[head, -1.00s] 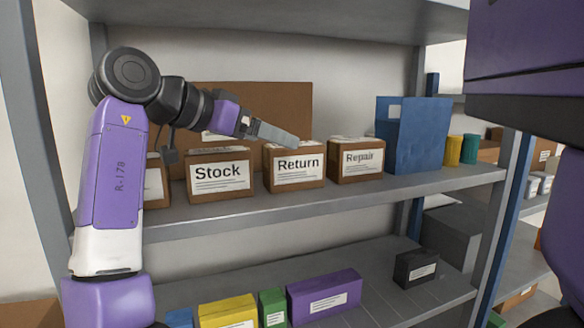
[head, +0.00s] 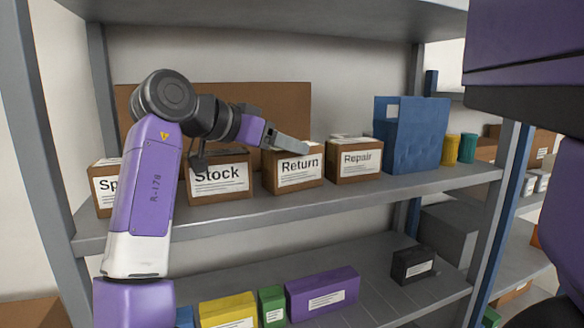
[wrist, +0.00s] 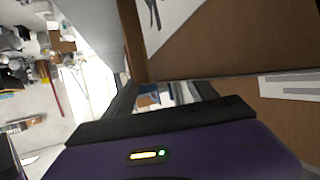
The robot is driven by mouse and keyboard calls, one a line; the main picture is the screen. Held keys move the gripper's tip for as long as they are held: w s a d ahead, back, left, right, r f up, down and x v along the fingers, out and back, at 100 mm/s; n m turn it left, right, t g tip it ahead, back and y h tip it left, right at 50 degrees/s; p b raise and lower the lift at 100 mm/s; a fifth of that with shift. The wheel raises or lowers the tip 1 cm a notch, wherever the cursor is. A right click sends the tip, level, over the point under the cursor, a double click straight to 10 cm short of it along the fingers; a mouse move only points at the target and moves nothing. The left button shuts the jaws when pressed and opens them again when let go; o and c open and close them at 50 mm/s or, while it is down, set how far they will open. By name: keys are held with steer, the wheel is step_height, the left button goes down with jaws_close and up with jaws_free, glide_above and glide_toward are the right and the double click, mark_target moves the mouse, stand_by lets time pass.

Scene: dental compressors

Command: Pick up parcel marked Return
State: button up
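The parcel marked Return (head: 297,173) is a brown carton with a white label, upright on the middle shelf between the Stock and Repair cartons. My gripper (head: 300,147) reaches in from the left, its grey finger across the upper part of the Return carton, hiding some of its top. In the wrist view my gripper (wrist: 165,92) has its two dark fingers spread, with a gap and nothing held between them. A brown carton (wrist: 225,45) with a partly seen white label fills the upper right there, close to the fingers; which carton it is cannot be told.
The Stock carton (head: 219,179) and Repair carton (head: 355,163) flank it closely. A carton starting "Sp" (head: 104,190) is partly behind my arm. A large brown box (head: 280,98) stands behind. A blue bin (head: 412,135) is at right. Coloured boxes, including a purple one (head: 322,293), sit below.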

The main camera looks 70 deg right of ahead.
steer(key=shift+f, duration=0.2)
jaws_close()
